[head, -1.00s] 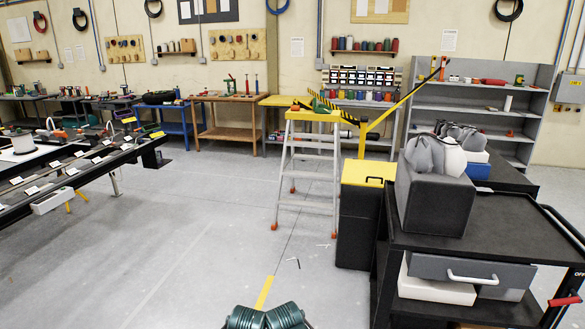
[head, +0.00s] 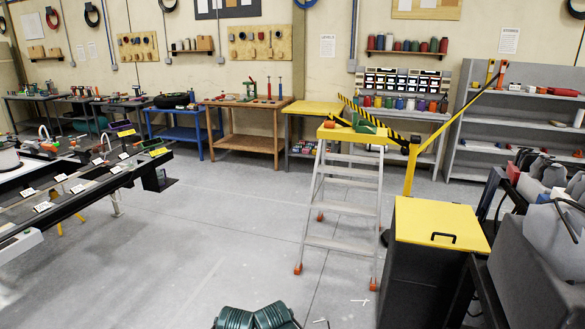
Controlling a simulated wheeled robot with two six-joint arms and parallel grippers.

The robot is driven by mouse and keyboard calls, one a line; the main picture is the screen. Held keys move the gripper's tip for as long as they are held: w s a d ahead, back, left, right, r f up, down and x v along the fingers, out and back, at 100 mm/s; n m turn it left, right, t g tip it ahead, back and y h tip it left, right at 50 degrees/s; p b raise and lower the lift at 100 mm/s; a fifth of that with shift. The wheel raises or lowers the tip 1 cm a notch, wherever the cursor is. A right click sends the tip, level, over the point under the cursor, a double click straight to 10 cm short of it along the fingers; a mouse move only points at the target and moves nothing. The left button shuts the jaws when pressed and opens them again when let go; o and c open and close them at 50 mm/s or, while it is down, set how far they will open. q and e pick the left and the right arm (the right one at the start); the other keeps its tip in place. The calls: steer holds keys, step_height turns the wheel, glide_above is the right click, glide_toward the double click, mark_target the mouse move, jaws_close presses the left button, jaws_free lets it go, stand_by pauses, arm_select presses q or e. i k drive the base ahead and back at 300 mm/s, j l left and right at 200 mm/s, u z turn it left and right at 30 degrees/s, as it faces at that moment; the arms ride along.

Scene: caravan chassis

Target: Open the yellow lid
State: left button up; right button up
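The yellow lid (head: 432,217) lies flat and closed on top of a tall black bin (head: 420,285) at the lower right of the head view. A black handle (head: 443,237) sits near the lid's front edge. The bin's lower end is cut off by the bottom of the picture. Neither of my grippers shows in the head view.
A stepladder (head: 345,200) with a yellow top stands just left of the bin. A yellow post (head: 411,170) with a striped arm rises behind it. Grey boxes (head: 535,260) crowd the right edge. Open floor (head: 220,220) lies to the left.

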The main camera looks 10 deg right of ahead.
mark_target(455, 225)
steer(key=i+z, duration=0.25)
steer(key=i, duration=0.25)
steer(key=i+z, duration=0.2)
steer(key=i, duration=0.3)
steer(key=i+j+z, duration=0.25)
steer(key=i, duration=0.2)
steer(key=i+j+z, duration=0.1)
steer(key=i+z, duration=0.15)
steer(key=i, duration=0.25)
steer(key=i+z, duration=0.85)
steer(key=i+j+z, duration=0.1)
steer(key=i+z, duration=0.15)
steer(key=z, duration=0.2)
steer(key=i+j+z, duration=0.3)
steer(key=z, duration=0.15)
